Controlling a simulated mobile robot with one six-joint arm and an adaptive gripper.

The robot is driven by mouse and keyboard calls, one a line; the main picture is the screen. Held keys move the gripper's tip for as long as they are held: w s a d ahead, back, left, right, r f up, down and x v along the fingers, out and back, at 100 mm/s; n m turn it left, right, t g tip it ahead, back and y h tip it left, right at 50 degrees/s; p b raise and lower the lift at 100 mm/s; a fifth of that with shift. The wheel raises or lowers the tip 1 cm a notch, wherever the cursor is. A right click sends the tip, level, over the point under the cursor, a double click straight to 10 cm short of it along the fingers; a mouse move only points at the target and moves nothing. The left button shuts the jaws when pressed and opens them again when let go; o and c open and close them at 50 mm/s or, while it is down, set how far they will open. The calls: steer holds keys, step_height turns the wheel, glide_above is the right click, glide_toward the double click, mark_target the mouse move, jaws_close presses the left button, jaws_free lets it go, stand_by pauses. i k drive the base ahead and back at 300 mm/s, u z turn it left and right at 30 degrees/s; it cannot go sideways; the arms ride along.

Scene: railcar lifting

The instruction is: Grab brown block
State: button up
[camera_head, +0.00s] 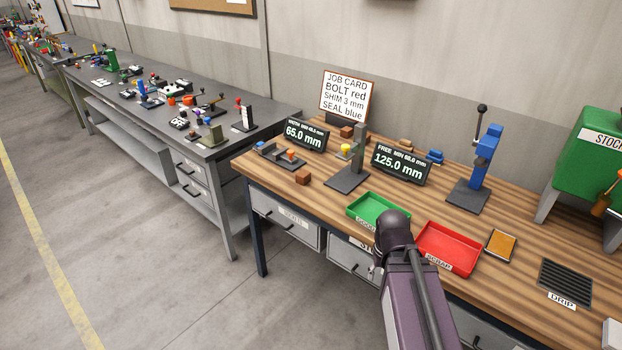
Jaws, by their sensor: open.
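A small brown block (303,177) sits on the wooden workbench (480,212) near its front left edge, left of the dark stand's base. A second brown block (346,132) stands farther back, below the job card. My arm reaches up from the bottom of the view, with its dark rounded joint in front of the bench's front edge, between the green and red trays. My gripper itself cannot be made out; the arm hides that area. Nothing is seen touching the near brown block.
A green tray (367,219) and a red scrap tray (447,250) lie along the front. A grey stand (357,160), two displays (306,134) (401,164) and a blue press (484,160) stand behind. A grey fixture (277,155) is left of the near block.

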mark_target(302, 177)
steer(key=u, duration=0.05)
steer(key=i, duration=1)
steer(key=z, duration=0.05)
